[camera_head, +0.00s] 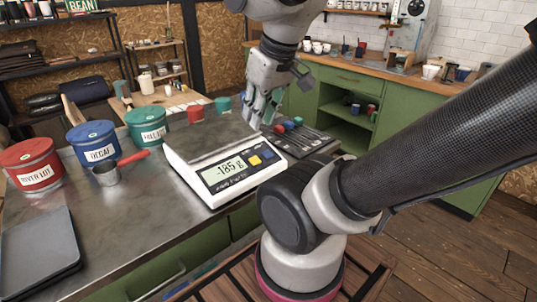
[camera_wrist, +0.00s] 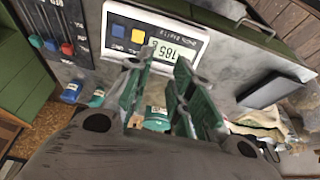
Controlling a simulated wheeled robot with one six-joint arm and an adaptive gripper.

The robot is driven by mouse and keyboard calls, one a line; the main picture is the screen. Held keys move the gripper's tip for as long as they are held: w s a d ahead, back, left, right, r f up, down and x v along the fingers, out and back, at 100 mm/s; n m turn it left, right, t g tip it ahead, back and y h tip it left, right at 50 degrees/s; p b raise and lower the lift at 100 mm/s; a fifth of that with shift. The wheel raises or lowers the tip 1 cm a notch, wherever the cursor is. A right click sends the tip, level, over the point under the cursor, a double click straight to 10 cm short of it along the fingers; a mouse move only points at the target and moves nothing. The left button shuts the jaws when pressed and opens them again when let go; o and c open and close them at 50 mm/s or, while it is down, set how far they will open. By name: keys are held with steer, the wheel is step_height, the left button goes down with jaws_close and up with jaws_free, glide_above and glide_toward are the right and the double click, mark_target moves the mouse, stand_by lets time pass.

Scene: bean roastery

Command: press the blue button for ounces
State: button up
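The white scale (camera_head: 225,180) stands on the metal counter. Its display (camera_head: 222,170) appears to read -185 g. The blue button (camera_head: 267,154) is on the front panel, to the right of a yellow button (camera_head: 254,160). The scale also shows at the top of the wrist view, with the blue button (camera_wrist: 118,30) away from the display (camera_wrist: 160,50). My gripper (camera_head: 256,116) is above and behind the scale's right side, apart from the buttons. In the wrist view my gripper (camera_wrist: 162,72) has its fingers apart, with nothing visibly held.
Red (camera_head: 32,165), blue (camera_head: 93,143) and green (camera_head: 148,125) tins stand left of the scale, with a red-handled scoop (camera_head: 107,174) before them. A dark panel with coloured knobs (camera_head: 297,132) lies right of the scale. A dark flat slab (camera_head: 40,245) is at front left.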

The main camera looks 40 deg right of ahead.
jaws_close()
stand_by(1.0)
